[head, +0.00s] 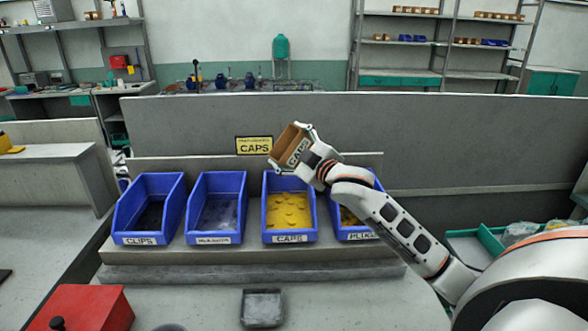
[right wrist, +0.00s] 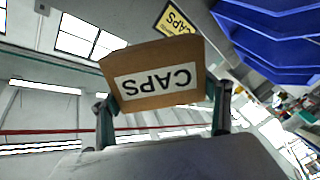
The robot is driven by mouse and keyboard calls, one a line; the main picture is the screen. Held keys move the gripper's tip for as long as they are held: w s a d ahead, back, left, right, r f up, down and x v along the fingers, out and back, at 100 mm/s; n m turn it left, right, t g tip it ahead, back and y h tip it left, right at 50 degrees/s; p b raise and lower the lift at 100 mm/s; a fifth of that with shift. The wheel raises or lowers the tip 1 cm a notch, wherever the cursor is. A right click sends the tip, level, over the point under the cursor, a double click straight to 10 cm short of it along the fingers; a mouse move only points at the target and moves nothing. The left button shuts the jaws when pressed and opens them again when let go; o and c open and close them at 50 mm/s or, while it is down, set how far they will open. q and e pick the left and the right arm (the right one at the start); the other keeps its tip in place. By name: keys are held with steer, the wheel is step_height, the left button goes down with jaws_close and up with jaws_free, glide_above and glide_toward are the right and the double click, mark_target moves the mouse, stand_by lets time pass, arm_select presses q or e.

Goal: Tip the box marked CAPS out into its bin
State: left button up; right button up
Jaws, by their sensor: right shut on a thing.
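My right gripper (head: 304,152) is shut on a brown cardboard box (head: 291,143) marked CAPS and holds it tilted above the bins. In the right wrist view the box (right wrist: 155,76) sits between the two fingers, its CAPS label upside down. Below it stands the blue bin labelled CAPS (head: 290,239), with yellow caps (head: 289,208) inside. The box is above this bin and apart from it. Whether anything is left in the box cannot be told. My left gripper is not in view.
A yellow CAPS sign (head: 254,145) is on the grey panel behind. Blue bins stand in the same row: CLIPS (head: 140,240), a second one (head: 213,240), and one at right (head: 362,236) partly behind my arm. A red box (head: 85,308) and dark tray (head: 262,308) are in front.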

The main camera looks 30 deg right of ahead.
steer(key=m, duration=0.2)
steer(key=r+m, duration=0.1)
steer(key=m, duration=0.2)
steer(key=shift+r, duration=0.15)
steer(key=m, duration=0.2)
steer(key=r+m, duration=0.1)
steer(key=m, duration=0.1)
steer(key=a+f, duration=0.1)
steer(key=f, duration=0.1)
steer(key=s+a+f, duration=0.1)
steer(key=f, duration=0.1)
steer(key=s+a+f, duration=0.1)
steer(key=a+f, duration=0.1)
steer(key=shift+s+f, duration=0.1)
steer(key=shift+s, duration=0.1)
steer(key=s+a+f, duration=0.6)
steer(key=s+a, duration=0.1)
steer(key=s, duration=0.3)
steer(key=s+a+f, duration=0.6)
steer(key=s+a, duration=0.1)
steer(key=s, duration=0.3)
steer(key=shift+a+f+y, duration=0.15)
steer(key=shift+a+y, duration=0.1)
steer(key=shift+y, duration=0.05)
